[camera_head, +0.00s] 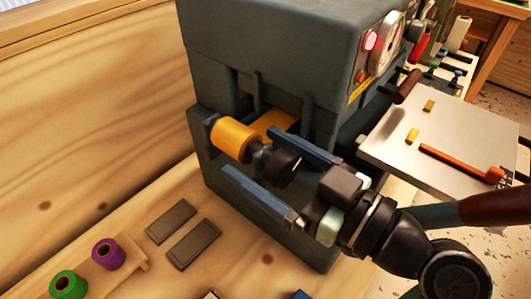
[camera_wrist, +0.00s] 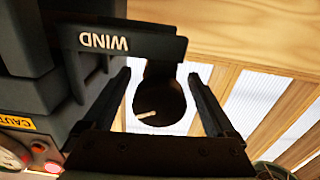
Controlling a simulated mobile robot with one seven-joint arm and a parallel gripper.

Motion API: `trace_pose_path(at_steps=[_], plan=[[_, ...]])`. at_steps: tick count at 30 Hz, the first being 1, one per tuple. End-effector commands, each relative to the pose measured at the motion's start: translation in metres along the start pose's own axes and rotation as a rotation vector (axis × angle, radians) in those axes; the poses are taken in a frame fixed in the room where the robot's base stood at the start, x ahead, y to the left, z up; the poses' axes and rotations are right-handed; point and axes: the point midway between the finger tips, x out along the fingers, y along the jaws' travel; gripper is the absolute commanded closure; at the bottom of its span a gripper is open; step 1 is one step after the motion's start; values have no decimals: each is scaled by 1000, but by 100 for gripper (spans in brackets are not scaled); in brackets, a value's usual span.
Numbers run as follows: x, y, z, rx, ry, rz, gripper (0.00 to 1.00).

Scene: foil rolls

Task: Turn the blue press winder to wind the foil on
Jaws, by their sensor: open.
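The press (camera_head: 265,50) is a dark blue-grey machine on the wooden bench. A roll of gold foil (camera_head: 233,139) sits on its side, with a gold strip running into the press. The winder, a dark round knob (camera_head: 283,168), is at the roll's near end. In the wrist view the knob (camera_wrist: 158,104) shows a short white mark, under a bracket lettered WIND (camera_wrist: 103,42), which appears upside down. My gripper (camera_head: 248,152) is open, with one finger on each side of the knob. The wrist view shows gaps between the knob and both fingers of my gripper (camera_wrist: 160,76).
A green spool (camera_head: 68,285) and a purple spool (camera_head: 108,254) stand on a wooden rack at lower left. Two flat dark blocks (camera_head: 183,232) lie beside it. A wooden wall stands behind.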

Motion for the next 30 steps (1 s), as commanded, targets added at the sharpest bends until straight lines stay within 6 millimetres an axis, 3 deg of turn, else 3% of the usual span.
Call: trace_pose_path(at_steps=[4, 18, 30], plan=[[0, 0, 0, 0, 0, 0, 13], [0, 0, 0, 0, 0, 0, 95], [0, -1, -1, 90, 0, -1, 95]])
